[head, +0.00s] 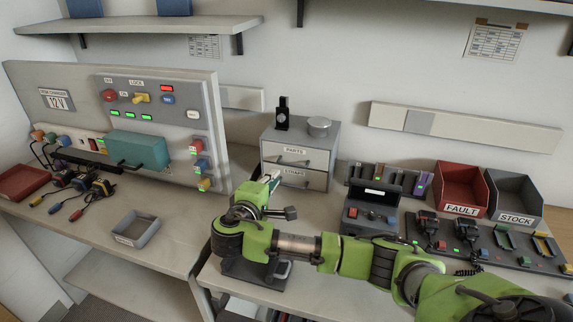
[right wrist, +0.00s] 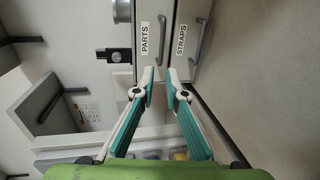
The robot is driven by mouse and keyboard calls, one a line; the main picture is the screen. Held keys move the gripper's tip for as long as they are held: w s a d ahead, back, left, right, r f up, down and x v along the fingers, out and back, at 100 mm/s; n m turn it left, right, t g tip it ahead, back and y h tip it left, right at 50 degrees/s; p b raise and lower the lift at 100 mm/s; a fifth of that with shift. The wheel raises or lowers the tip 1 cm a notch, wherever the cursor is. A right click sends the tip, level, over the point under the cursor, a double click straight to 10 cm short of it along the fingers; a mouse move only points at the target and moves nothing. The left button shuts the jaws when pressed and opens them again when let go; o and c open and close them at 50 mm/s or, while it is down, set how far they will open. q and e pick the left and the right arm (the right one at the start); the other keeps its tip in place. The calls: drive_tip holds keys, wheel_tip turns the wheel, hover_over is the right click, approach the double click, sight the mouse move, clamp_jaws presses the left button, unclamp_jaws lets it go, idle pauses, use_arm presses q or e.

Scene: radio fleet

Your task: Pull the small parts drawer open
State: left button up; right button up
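The small parts drawer (head: 308,159) is the upper drawer, labelled PARTS, of a grey two-drawer unit on the bench. It looks shut, flush with the STRAPS drawer (head: 315,180) below. The PARTS drawer (right wrist: 147,20) and its bar handle (right wrist: 161,42) also show, turned sideways, in the right wrist view. My right gripper (head: 272,178) is at the unit's lower left front. In the wrist view its teal fingers (right wrist: 160,74) are apart with nothing between them. The tips are near the drawer fronts, short of both handles; contact cannot be told. My left gripper is not in view.
A black device (head: 283,114) and a round tin (head: 319,126) stand on the unit. A grey radio station (head: 372,212) is close on its right, with red FAULT (head: 461,190) and grey STOCK bins beyond. A charger panel (head: 215,130) rises at left.

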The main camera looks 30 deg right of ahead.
sight(286, 164)
drive_tip(key=x, duration=1.2)
drive_tip(key=shift+d+f+p, duration=0.15)
drive_tip(key=shift+p, duration=0.15)
clamp_jaws()
drive_tip(key=f+p+v, duration=0.2)
drive_tip(key=p+v, duration=0.3)
drive_tip(key=v, duration=0.6)
drive_tip(key=shift+s+a, duration=0.35)
drive_tip(key=shift+a, duration=0.1)
drive_tip(key=shift+f, duration=0.15)
unclamp_jaws()
